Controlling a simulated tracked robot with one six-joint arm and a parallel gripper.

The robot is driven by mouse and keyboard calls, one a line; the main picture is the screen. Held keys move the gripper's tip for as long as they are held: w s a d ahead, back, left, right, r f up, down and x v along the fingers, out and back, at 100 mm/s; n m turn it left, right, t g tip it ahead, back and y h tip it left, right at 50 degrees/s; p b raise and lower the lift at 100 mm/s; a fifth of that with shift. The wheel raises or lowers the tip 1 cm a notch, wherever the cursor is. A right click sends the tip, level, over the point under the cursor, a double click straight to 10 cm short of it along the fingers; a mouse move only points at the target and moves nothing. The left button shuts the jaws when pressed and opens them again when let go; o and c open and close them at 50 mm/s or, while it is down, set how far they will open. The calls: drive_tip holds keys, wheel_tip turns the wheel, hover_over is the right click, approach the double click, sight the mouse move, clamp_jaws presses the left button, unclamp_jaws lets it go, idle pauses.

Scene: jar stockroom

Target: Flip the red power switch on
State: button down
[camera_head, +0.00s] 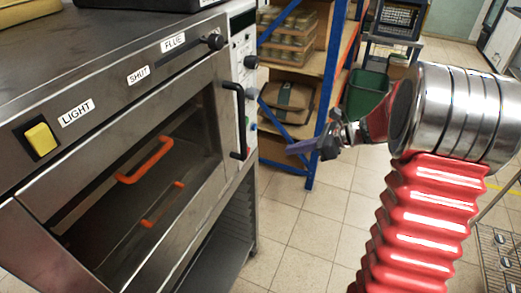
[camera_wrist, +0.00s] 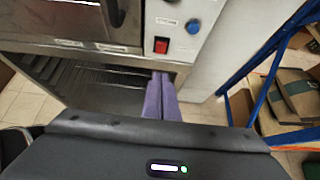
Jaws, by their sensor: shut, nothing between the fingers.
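In the head view I cannot pick the switch out on the oven's narrow right panel (camera_head: 243,50). My gripper (camera_wrist: 160,76) shows two purple fingers, closed together and empty. In the wrist view the fingertips appear just below the switch, apart from it as far as I can tell. In the head view my gripper (camera_head: 292,148) is to the right of the oven.
The steel oven (camera_head: 110,75) has a black handle (camera_head: 239,120), a yellow light switch (camera_head: 41,139) and an orange-handled tray inside (camera_head: 146,160). Blue-framed shelves (camera_head: 330,80) with boxes stand behind my gripper. A green bin (camera_head: 366,92) is beyond. Tiled floor (camera_head: 310,220) is open between.

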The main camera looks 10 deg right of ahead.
idle(0.3)
drive_tip(key=a+r+x, duration=0.1)
drive_tip(key=r+x, duration=0.1)
drive_tip(key=x, duration=1)
drive_tip(key=shift+w+a, duration=0.5)
drive_tip(key=shift+w, duration=0.1)
drive_tip(key=shift+w+d, duration=0.15)
